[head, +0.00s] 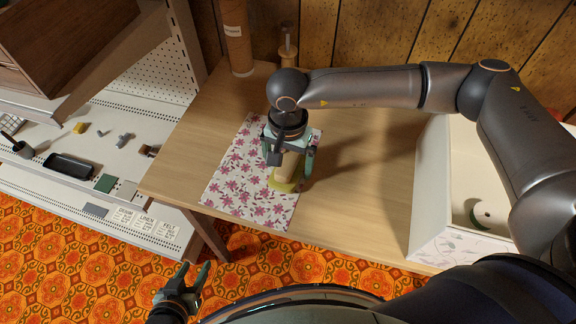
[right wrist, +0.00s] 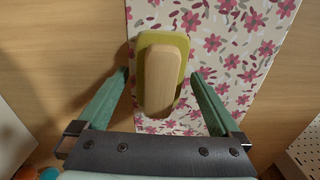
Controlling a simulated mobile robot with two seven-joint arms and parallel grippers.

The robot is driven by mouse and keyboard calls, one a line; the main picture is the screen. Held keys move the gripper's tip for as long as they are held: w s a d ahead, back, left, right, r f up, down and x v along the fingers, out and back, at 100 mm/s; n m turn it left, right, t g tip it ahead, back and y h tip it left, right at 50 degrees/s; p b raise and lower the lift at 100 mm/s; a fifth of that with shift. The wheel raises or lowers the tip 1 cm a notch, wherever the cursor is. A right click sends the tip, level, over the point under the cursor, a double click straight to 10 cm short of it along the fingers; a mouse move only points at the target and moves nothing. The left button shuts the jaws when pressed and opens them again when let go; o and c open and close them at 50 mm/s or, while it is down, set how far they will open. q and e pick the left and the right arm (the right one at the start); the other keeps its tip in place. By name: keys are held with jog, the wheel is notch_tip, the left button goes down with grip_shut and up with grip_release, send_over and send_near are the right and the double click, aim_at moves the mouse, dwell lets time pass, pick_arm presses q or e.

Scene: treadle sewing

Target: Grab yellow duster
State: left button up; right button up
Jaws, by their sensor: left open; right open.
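The yellow duster (head: 284,184) has a pale wooden block handle on a yellow-green pad. It lies on a floral cloth (head: 228,180) on the wooden table. My right gripper (head: 288,160) is above it, pointing down, with its fingers apart. In the right wrist view the duster (right wrist: 160,72) lies ahead between the two open green fingers (right wrist: 160,88), with gaps on both sides. In the head view the gripper hides part of the duster. My left gripper (head: 190,283) is open and empty, low over the orange floor, away from the table.
A brown cardboard tube (head: 236,40) and a wooden spool holder (head: 288,50) stand at the table's back. A white bin (head: 430,180) is at the right. Shelving (head: 110,150) with small items is at the left. Bare tabletop (head: 360,190) lies right of the cloth.

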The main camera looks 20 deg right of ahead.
jog(key=c, duration=1.3)
jog(key=shift+r, duration=0.15)
